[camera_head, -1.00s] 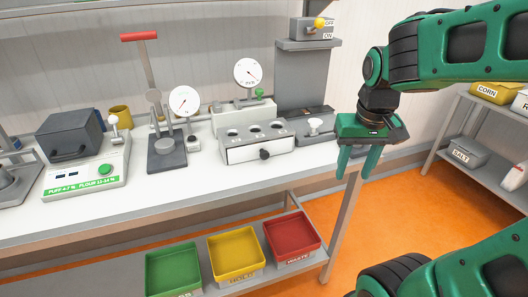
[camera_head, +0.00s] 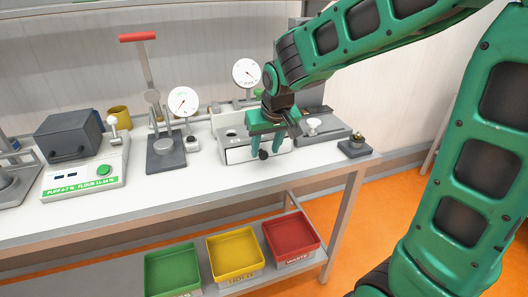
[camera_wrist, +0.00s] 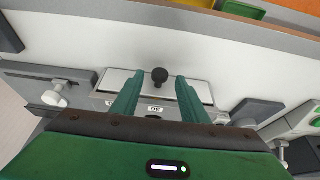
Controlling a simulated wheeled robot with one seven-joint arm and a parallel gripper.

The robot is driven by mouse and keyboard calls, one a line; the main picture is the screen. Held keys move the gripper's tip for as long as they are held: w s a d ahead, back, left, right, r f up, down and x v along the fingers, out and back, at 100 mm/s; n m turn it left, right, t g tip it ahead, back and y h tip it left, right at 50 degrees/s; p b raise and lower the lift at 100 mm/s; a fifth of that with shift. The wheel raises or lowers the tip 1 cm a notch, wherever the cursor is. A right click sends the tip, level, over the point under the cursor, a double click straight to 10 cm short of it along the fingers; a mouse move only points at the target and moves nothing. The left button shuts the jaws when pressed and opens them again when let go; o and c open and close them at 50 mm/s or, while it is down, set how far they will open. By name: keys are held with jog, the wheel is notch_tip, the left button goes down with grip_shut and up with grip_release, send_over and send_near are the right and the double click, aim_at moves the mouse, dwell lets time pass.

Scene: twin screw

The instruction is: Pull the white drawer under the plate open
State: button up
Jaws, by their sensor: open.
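The white drawer (camera_head: 238,155) sits in the grey housing under the plate (camera_head: 230,132) with round holes, on the bench. It looks closed. A round black knob (camera_head: 263,155) sticks out from its front; it also shows in the wrist view (camera_wrist: 160,75). My gripper (camera_head: 266,149) is open and points down at the drawer front. In the wrist view its two green fingers (camera_wrist: 158,82) lie left and right of the knob with space on both sides. I cannot tell whether the fingertips reach the knob's height. My gripper hides much of the plate.
A dial gauge (camera_head: 246,72) stands behind the housing. A grey block with a white knob (camera_head: 313,125) and a small dark block with a brass top (camera_head: 355,146) are to the right. Green, yellow and red bins (camera_head: 318,256) sit on the lower shelf. The bench before the drawer is clear.

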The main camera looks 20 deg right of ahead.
jog(key=shift+x, duration=1.2)
